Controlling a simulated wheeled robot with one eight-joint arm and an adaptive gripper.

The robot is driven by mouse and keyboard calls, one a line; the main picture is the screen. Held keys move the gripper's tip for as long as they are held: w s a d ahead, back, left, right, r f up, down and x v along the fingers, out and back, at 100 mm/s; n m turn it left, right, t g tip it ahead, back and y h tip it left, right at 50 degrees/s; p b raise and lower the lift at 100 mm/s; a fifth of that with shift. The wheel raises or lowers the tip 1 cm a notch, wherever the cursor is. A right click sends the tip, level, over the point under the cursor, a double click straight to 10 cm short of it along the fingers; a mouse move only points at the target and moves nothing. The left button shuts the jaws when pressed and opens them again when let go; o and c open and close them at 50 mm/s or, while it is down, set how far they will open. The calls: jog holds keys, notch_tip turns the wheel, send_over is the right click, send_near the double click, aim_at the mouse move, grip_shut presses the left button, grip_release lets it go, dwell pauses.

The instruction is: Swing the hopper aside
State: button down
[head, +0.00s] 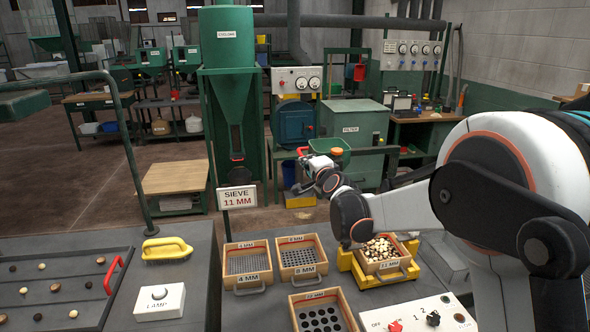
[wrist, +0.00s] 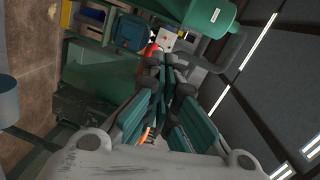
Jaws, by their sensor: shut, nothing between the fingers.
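A small open green hopper (head: 330,147) shows at mid-picture in the head view, with a red grip (head: 302,151) at its left. My gripper (head: 322,164) is raised just in front of it, above the bench, and partly covers it. In the wrist view my gripper (wrist: 168,62) has its fingers together and empty. A red part (wrist: 150,50), probably the grip, shows beside the fingertips there, and a large green surface (wrist: 100,72) lies to the left. I cannot tell whether the fingers touch the grip.
A yellow stand (head: 350,265) holds a wooden sieve (head: 383,265) with round pieces below my arm. Other sieves (head: 248,270) lie to the left. A sign (head: 237,197) reads "SIEVE 11 MM". A switch panel (head: 420,318) is at front right. A green cyclone (head: 228,45) stands behind.

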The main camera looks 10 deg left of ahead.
jog(key=s+a+p, duration=0.1)
jog(key=s+a, duration=0.3)
jog(key=s, duration=0.3)
jog(key=shift+s+r, duration=0.25)
jog(key=shift+r, duration=0.1)
